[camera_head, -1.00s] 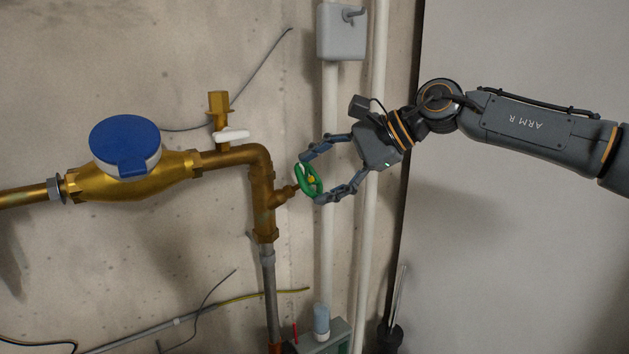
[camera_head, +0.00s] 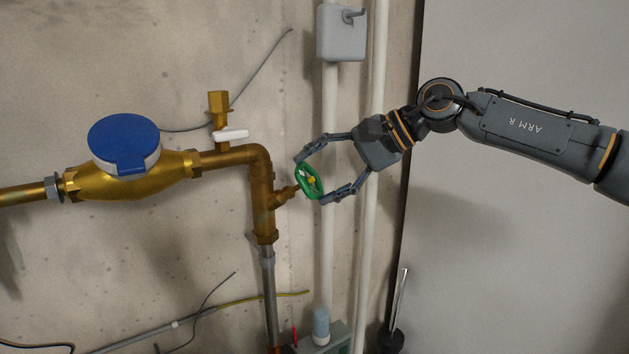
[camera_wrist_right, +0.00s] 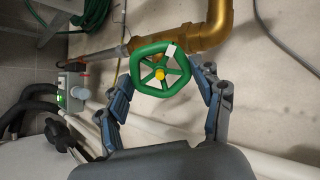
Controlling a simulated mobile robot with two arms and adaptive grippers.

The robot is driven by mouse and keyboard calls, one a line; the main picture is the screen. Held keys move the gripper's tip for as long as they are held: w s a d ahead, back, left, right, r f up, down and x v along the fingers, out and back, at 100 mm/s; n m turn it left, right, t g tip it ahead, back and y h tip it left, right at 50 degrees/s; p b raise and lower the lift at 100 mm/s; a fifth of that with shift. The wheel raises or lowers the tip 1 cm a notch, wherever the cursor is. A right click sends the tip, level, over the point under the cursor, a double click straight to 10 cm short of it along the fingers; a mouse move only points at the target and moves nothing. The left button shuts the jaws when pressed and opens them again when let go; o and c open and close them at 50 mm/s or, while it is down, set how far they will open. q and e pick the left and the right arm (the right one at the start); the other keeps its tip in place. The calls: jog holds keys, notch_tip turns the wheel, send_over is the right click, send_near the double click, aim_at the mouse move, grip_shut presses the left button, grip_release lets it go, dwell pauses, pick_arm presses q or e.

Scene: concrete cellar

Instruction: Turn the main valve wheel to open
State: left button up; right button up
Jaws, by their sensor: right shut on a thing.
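The green valve wheel (camera_head: 308,182) with a yellow hub sits on the brass pipe (camera_head: 264,195), right of its downward bend. My right gripper (camera_head: 311,178) reaches in from the right, its two fingers on opposite sides of the wheel's rim, shut on it. In the right wrist view the wheel (camera_wrist_right: 159,70) shows spokes, a yellow centre and a white mark at the upper right of its rim. The fingers of my right gripper (camera_wrist_right: 160,82) flank it left and right. My left gripper is not in view.
A brass meter with a blue lid (camera_head: 124,143) and a small valve with a white lever (camera_head: 231,135) are on the pipe at left. White pipes (camera_head: 370,200) run down the wall behind my gripper. A grey box (camera_head: 341,33) is above.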

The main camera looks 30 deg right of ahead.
jog(key=shift+f, duration=0.1)
jog(key=n, duration=0.3)
jog(key=shift+n, duration=0.9)
pick_arm(q)
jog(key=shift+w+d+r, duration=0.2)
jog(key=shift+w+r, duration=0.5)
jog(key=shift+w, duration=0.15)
jog(key=shift+b, duration=0.3)
